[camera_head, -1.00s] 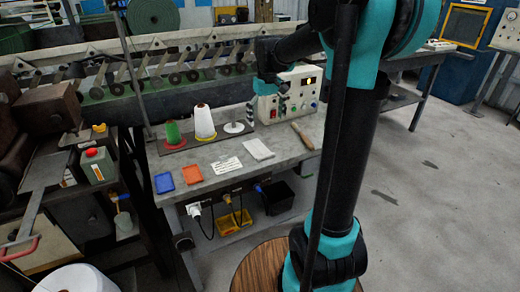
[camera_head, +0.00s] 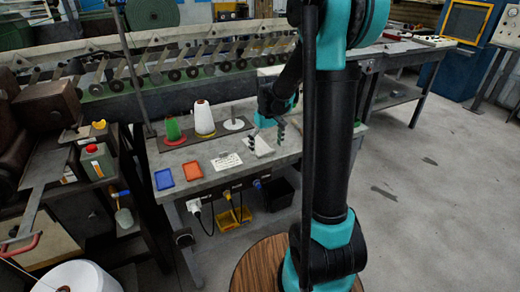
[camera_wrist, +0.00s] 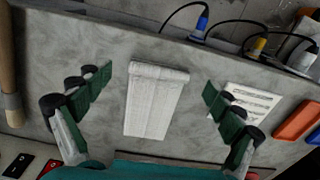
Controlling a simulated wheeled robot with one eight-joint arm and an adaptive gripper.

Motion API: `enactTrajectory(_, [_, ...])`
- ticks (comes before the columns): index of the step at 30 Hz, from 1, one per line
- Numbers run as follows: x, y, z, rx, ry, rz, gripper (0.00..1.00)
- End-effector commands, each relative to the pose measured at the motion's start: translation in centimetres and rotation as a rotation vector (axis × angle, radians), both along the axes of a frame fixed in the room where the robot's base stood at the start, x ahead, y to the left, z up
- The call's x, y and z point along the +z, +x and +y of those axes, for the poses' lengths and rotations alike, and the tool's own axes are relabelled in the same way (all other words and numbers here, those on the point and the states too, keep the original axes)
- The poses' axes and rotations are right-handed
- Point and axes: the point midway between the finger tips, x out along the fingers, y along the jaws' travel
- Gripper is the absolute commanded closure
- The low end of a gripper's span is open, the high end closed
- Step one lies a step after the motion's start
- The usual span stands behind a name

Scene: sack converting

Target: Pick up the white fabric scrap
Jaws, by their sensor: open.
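The white fabric scrap (camera_wrist: 154,103) lies flat on the grey bench top in the wrist view, with one end folded over. It also shows in the head view (camera_head: 260,147), partly hidden by my gripper. My gripper (camera_wrist: 152,100) is open and empty, its green fingers on either side of the scrap and apart from it. In the head view my gripper (camera_head: 266,136) hangs over the bench at the scrap.
A printed white card (camera_head: 227,162) lies left of the scrap, then an orange tray (camera_head: 193,171) and a blue tray (camera_head: 164,179). Thread cones (camera_head: 203,118) stand behind. A wooden-handled tool (camera_wrist: 10,85) lies at the wrist view's left edge.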

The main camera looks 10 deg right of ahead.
Motion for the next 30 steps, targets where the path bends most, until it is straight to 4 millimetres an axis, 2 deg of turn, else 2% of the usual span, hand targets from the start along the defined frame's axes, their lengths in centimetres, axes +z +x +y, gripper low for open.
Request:
enactTrajectory(5, [-1.7,0.0,0.0,0.000,0.000,0.000,0.07])
enactTrajectory(13, [-1.9,0.0,0.0,0.000,0.000,0.000,0.07])
enactTrajectory(23, [-1.9,0.0,0.0,0.000,0.000,0.000,0.47])
enactTrajectory(30, [-1.9,0.0,0.0,0.000,0.000,0.000,0.47])
